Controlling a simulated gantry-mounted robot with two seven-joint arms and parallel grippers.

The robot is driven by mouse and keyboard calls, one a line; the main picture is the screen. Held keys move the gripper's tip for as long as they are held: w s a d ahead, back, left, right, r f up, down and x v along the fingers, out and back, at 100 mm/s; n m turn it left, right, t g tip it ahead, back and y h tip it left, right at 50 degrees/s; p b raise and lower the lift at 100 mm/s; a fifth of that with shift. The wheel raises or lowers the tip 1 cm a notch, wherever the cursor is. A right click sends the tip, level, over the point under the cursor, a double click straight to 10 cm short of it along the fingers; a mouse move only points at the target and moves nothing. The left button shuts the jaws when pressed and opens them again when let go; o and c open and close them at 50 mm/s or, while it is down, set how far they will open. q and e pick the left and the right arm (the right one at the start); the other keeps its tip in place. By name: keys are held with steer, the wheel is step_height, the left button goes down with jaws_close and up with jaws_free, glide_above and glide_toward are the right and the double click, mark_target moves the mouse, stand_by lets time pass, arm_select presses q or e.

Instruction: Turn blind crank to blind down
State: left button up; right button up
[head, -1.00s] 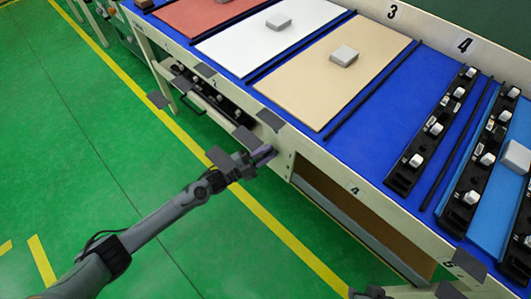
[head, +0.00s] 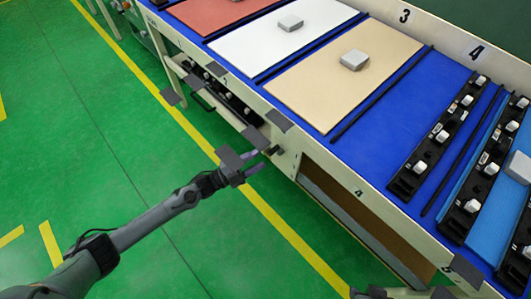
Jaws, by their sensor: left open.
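A small dark knob (head: 278,150), which looks like the blind crank, sticks out from the bench's front face by the left edge of the lower opening. My left gripper (head: 258,160) is in front of and just left of the knob, its two purple-grey fingers apart and pointing at the bench. It is empty and seems clear of the knob, though the exact gap is hard to judge. A brown panel (head: 350,215), possibly the blind, shows inside the lower opening. My right gripper is not clearly visible.
The bench's blue top (head: 375,140) carries flat boards with grey blocks and black strips of white clips (head: 420,165). Dark square plates (head: 279,121) jut from its front edge. A shelf (head: 215,100) lies below. Green floor (head: 90,160) in front is open.

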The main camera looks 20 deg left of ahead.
arm_select(q)
steer(key=shift+p+v, duration=0.35)
steer(key=shift+v, duration=1.6)
